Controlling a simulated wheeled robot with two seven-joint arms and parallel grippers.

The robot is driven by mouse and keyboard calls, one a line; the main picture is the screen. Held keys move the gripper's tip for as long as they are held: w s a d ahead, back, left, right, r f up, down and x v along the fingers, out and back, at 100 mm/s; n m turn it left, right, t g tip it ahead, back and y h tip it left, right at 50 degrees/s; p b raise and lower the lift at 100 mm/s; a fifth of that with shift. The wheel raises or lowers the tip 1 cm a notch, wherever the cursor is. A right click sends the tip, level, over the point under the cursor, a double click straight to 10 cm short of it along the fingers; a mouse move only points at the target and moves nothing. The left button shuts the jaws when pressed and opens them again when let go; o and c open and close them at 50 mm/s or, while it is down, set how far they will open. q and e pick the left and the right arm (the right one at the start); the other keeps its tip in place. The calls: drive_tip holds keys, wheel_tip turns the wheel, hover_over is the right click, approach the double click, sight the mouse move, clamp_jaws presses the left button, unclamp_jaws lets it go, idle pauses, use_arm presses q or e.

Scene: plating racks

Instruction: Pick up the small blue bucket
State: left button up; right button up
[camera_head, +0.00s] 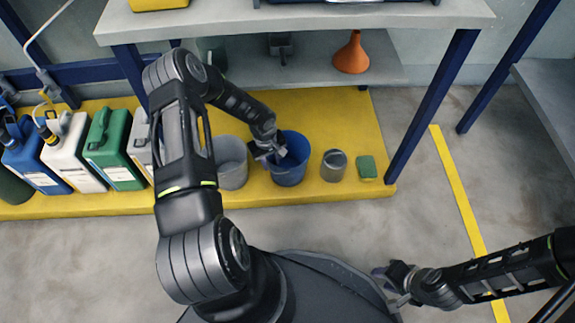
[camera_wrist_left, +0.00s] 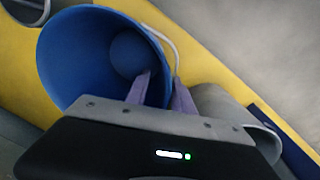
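The small blue bucket (camera_head: 288,173) stands upright on the yellow platform, between a grey bucket (camera_head: 231,162) and a metal can (camera_head: 334,166). In the left wrist view the blue bucket (camera_wrist_left: 75,62) shows from above, with its round bottom and a thin pale handle at its side. My left gripper (camera_head: 277,153) is at its rim. In the wrist view one finger of this gripper (camera_wrist_left: 160,88) is inside the bucket and the other outside, with a gap between them around the wall. My right gripper (camera_head: 393,283) is low at the right, away from the bucket; its fingers are unclear.
A green sponge (camera_head: 367,168) lies right of the can. Several jugs, one of them green (camera_head: 108,152), stand at the left. A shelf with an orange funnel (camera_head: 351,55) and a worktop (camera_head: 300,17) hang above. Floor in front (camera_head: 420,215) is clear.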

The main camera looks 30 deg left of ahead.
sight(271, 168)
use_arm(q)
wheel_tip(271, 168, down, 4)
drive_tip(key=shift+w+f+b, duration=0.1)
drive_tip(key=shift+b, duration=0.65)
clamp_jaws()
idle(1.2)
